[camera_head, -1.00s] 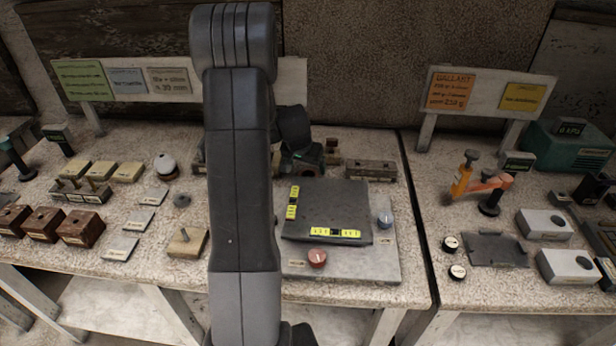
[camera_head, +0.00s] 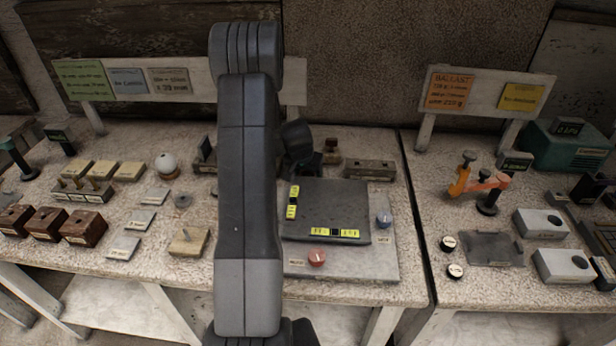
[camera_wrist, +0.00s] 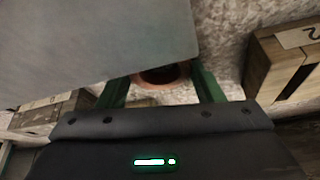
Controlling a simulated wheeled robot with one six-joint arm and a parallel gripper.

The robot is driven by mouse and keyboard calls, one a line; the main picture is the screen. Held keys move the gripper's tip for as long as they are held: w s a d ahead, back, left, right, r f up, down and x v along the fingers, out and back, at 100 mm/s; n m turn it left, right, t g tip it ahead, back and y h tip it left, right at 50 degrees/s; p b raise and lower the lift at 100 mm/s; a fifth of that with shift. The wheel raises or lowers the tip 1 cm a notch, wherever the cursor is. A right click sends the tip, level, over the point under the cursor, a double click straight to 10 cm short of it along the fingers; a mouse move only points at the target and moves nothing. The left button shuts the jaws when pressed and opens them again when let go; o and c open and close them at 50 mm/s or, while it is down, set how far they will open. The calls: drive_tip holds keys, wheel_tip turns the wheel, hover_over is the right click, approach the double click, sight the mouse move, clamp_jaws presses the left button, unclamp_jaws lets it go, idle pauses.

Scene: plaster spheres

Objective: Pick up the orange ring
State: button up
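The orange ring (camera_wrist: 160,75) shows in the wrist view as a reddish-orange rim around a dark centre. It lies between the two green fingers of my gripper (camera_wrist: 161,90). The fingers stand apart, one on each side of the ring, and I see no clear contact. A large grey plate close to the camera hides the ring's far part and the fingertips. In the head view I cannot make out the ring or the fingers; my own arm covers the middle of the table there.
In the wrist view a wooden block (camera_wrist: 275,65) stands to the right and another block (camera_wrist: 50,112) to the left. In the head view a dark panel with yellow labels (camera_head: 335,207) lies right of my arm. A white ball (camera_head: 167,163) stands to the left.

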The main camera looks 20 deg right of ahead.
drive_tip(key=shift+c, duration=1.3)
